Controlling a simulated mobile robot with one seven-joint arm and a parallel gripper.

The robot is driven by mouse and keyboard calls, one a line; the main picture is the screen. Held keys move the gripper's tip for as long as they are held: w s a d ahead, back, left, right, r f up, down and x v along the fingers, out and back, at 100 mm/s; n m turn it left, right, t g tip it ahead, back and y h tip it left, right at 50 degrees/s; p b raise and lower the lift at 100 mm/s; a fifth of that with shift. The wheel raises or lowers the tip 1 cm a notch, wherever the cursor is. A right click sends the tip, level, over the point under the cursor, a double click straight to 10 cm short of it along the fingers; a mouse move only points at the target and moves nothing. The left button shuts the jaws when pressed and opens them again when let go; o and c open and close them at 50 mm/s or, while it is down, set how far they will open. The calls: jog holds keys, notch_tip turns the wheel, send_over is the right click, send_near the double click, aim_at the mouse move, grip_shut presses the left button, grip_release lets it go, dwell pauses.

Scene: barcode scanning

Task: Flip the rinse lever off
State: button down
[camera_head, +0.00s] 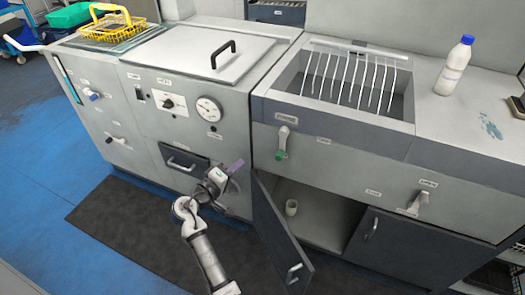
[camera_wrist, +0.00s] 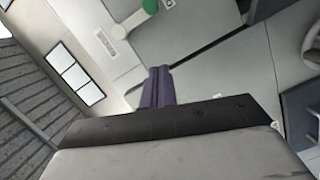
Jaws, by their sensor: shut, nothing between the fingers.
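A pale lever with a green tip (camera_head: 282,142) hangs downward on the front panel of the sink unit, below a small label. In the wrist view its green end (camera_wrist: 150,6) shows at the top edge, cut off. A second pale lever (camera_head: 417,203) is on the same panel farther right; the label texts are too small to read, so I cannot tell which is marked rinse. My gripper (camera_head: 237,166) with purple fingers is to the left of and a little below the green-tipped lever, apart from it. Its fingers (camera_wrist: 157,86) are shut and empty.
An open cabinet door (camera_head: 283,240) swings out below and right of my gripper, with a cup (camera_head: 291,207) inside the cabinet. A drawer handle (camera_head: 182,164) and a gauge (camera_head: 208,109) are on the left unit. A bottle (camera_head: 455,66) stands on the counter.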

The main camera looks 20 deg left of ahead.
jog(key=shift+d, duration=0.1)
dwell(0.3)
jog(key=p, duration=0.2)
send_near(281, 147)
jog(key=w+a, duration=0.4)
jog(key=w, duration=0.2)
jog(key=shift+s+d+f+p, duration=0.15)
jog(key=shift+d+f+p, duration=0.35)
jog(key=shift+d, duration=0.4)
jog(key=shift+s+d+f+p, duration=0.25)
jog(key=shift+d+f, duration=0.35)
jog(key=shift+d, duration=0.3)
jog(key=shift+d+f+n, duration=0.1)
jog(key=shift+d+n, duration=0.15)
jog(key=shift+n, duration=0.15)
